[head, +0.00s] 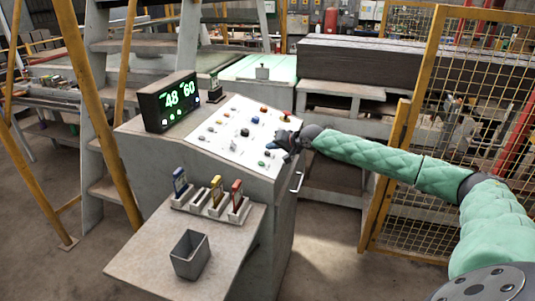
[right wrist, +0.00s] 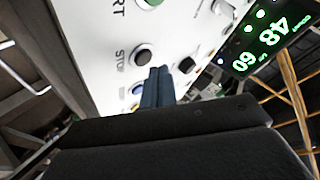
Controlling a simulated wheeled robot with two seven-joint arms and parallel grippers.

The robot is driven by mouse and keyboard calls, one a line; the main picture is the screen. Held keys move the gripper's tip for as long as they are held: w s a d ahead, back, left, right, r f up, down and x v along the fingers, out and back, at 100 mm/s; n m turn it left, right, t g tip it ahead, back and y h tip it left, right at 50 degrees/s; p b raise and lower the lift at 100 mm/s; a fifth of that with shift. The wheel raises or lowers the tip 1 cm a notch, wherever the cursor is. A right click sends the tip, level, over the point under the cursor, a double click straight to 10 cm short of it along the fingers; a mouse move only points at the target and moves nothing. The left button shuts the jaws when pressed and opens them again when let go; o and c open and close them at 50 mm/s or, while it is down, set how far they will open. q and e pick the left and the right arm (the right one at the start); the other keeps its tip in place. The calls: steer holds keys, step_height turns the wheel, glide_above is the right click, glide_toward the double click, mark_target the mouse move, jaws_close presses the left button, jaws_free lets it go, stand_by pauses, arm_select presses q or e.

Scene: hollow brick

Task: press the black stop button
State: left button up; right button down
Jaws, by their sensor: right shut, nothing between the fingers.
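The black stop button (right wrist: 143,55) sits on the white panel beside the printed word STOP in the right wrist view. In the head view a black button (head: 245,132) shows near the middle of the panel (head: 222,130); I cannot tell for sure that it is the same one. My right gripper (head: 272,145) is over the panel's right side, shut and empty. Its fingertips (right wrist: 158,75) appear just beside and below the stop button in the wrist view. They do not cover the button, and any gap to the panel is unclear. My left gripper is out of view.
A blue button (right wrist: 138,88) and a dark knob (right wrist: 187,65) flank the fingertips. A display (head: 168,101) reading 48 and 60 stands at the panel's left. Coloured tags in a rack (head: 211,204) and a grey bin (head: 190,254) stand on the lower shelf.

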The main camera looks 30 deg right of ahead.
steer(key=shift+a+f, duration=0.1)
steer(key=shift+f, duration=0.25)
stand_by(0.6)
steer(key=shift+w+f, duration=0.1)
steer(key=shift+f, duration=0.25)
stand_by(0.5)
steer(key=shift+r+p, duration=0.75)
stand_by(0.5)
steer(key=r+p, duration=0.1)
steer(key=s+r+p, duration=0.1)
steer(key=r, duration=0.1)
steer(key=d+r+p, duration=0.1)
steer(key=shift+s+r, duration=0.15)
steer(key=shift+r, duration=0.25)
steer(key=shift+f, duration=0.1)
stand_by(0.7)
